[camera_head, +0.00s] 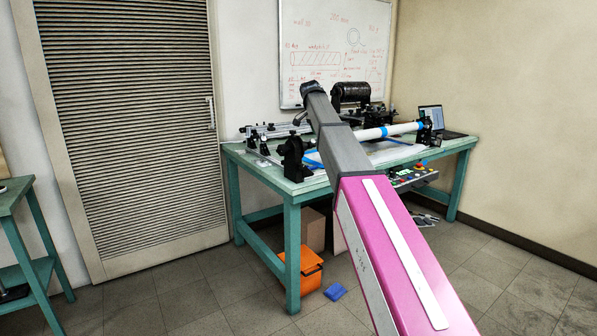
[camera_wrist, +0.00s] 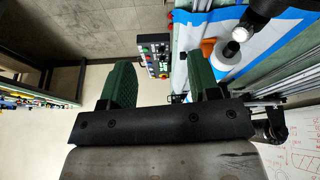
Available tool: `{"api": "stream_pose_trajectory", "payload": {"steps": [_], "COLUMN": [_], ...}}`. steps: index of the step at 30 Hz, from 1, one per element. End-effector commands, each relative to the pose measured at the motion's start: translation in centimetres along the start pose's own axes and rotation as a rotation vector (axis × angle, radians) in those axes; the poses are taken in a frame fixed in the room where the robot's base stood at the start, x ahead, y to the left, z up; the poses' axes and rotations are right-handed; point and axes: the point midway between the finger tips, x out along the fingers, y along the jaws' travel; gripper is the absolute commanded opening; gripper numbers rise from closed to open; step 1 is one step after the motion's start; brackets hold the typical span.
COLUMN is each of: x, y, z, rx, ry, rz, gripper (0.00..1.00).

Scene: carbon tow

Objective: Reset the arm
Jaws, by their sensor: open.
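My arm (camera_head: 372,230), pink and white with dark grey far links, reaches from the bottom right of the head view toward the green workbench (camera_head: 288,198). Its far end rises in front of the whiteboard, above the bench. In the wrist view my gripper (camera_wrist: 161,66) shows two green fingers spread wide apart, with nothing between them. I cannot clearly make out the fingers in the head view.
The bench carries a winding machine with a white tube (camera_head: 394,130), a black spool (camera_head: 350,93) and a laptop (camera_head: 432,117). A control panel (camera_head: 412,176) hangs at its front. An orange box (camera_head: 303,270) stands below. Floor is free at front left.

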Motion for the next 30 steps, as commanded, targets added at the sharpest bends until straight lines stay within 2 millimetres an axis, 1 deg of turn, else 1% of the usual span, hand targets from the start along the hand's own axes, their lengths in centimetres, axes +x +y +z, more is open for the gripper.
{"api": "stream_pose_trajectory", "payload": {"steps": [1,5,8,9,11,12,14,15,18,20,21,24,26,27,29,30], "x": [1.6,5.8,10.0,11.8,14.4,16.1,18.5,20.0,23.6,25.6,26.9,29.8,31.4,32.4,33.8,34.6], "y": [0.8,2.4,4.3,5.2,6.6,7.5,8.9,9.9,12.5,14.2,15.2,18.1,19.8,21.0,22.8,24.0], "z": [0.8,2.8,5.0,6.0,7.5,8.5,10.1,11.1,13.7,15.3,16.5,19.2,20.9,22.1,23.8,24.9], "rx": [-0.019,-0.084,-0.151,-0.181,-0.225,-0.255,-0.297,-0.326,-0.395,-0.436,-0.462,-0.526,-0.563,-0.587,-0.624,-0.648], "ry": [-0.007,-0.028,-0.05,-0.061,-0.076,-0.087,-0.102,-0.113,-0.138,-0.153,-0.163,-0.187,-0.201,-0.211,-0.225,-0.233], "rz": [0.002,0.0,-0.004,-0.006,-0.011,-0.014,-0.021,-0.025,-0.038,-0.047,-0.054,-0.071,-0.081,-0.088,-0.101,-0.109], "gripper": [0.56,0.56,0.56,0.56,0.56,0.56,0.56,0.56,0.56,0.56,0.56,0.56,0.56,0.56,0.56,0.56]}}
